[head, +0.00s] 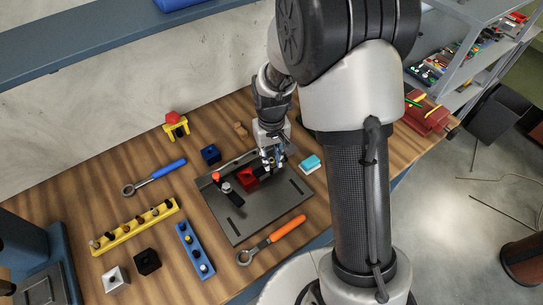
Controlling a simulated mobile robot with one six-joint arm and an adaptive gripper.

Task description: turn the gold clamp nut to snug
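In the head view my gripper (272,165) points down over the back right part of a dark grey fixture plate (265,214). Its fingers are small here, and I cannot tell whether they are open, shut or touching anything. A red block (248,179) sits on the plate just left of the fingertips. A dark clamp strap (233,198) lies left of the block, with a small silver-grey knob (226,187) and an orange-red tip (217,176). I cannot make out a gold clamp nut; my gripper may hide it.
An orange-handled ring wrench (288,229) lies at the plate's front edge. A blue-handled wrench (164,172), yellow rack (136,226), blue rack (194,250) and dark blue block (210,154) lie left. A cyan-and-white block (310,163) is close on the gripper's right.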

